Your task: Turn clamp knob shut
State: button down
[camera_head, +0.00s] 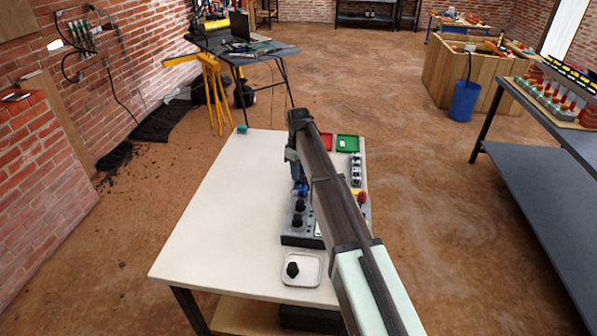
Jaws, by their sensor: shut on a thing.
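A grey clamp unit (289,226) lies on the white table, partly covered by my arm. Two black knobs stand on it, one nearer (297,221) and one farther (299,205). My gripper (299,190) points down at the unit's far end, just beyond these two knobs. It is shut on a knob there; a little blue shows at the fingertips. The held knob is mostly hidden by the fingers and arm, and its turn angle cannot be seen.
A white tray (313,279) with a loose black knob (292,269) sits at the table's near edge. The table's left half (220,215) is clear.

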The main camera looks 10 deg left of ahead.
jog(key=shift+m, duration=1.5)
jog(key=c, duration=0.9)
grip_release()
